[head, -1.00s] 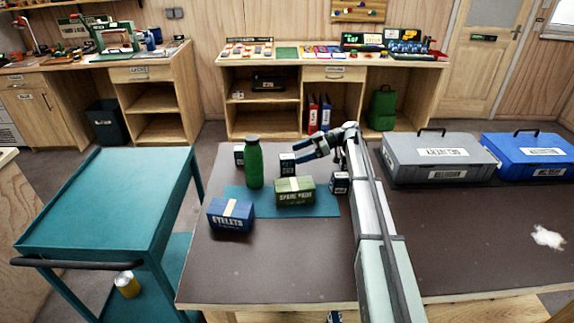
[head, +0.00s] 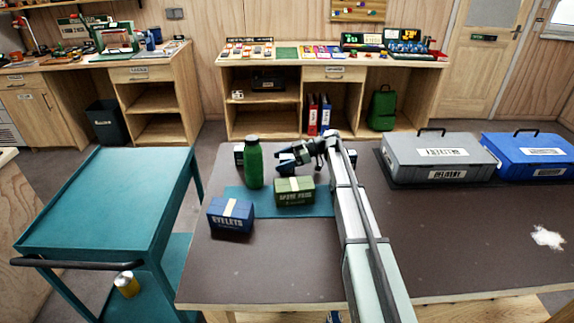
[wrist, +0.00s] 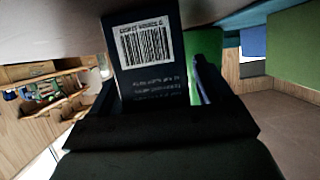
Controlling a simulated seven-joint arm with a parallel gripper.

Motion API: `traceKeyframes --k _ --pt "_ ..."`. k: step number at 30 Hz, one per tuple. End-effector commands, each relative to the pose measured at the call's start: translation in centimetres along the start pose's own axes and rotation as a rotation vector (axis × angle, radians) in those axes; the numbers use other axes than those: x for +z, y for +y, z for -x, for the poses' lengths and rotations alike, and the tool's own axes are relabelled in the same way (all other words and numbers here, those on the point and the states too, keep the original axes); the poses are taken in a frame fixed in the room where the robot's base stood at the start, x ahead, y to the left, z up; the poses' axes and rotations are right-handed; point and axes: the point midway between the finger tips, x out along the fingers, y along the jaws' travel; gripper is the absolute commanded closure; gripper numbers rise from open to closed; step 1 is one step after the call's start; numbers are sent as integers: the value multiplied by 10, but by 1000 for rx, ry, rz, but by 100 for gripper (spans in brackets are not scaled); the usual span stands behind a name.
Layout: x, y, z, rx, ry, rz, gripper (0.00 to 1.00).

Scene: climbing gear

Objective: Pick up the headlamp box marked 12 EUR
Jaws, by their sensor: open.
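My gripper (head: 284,163) is open at the back of the brown table, right of the green bottle (head: 253,163). In the wrist view a dark box (wrist: 147,48) with a white barcode label stands between the two open fingers. I cannot tell whether either finger touches it. No 12 EUR mark is readable on it. In the head view this box is mostly hidden by the gripper. Another small dark box (head: 239,150) stands behind the bottle, partly covered.
A green spare-parts box (head: 294,191) stands on the teal mat (head: 262,208) in front of the gripper. A blue eyelets box (head: 231,216) is at front left. Grey (head: 437,160) and blue (head: 537,158) cases stand at right. The table front is clear.

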Motion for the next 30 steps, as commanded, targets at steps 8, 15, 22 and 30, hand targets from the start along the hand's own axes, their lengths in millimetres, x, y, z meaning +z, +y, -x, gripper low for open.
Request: traceKeyframes --k 8,15,22,30 --pt "0 0 1 0 0 0 36" --pt "0 0 1 0 0 0 59" --pt "0 0 1 0 0 0 80" --pt "-3 0 2 0 0 1 81"
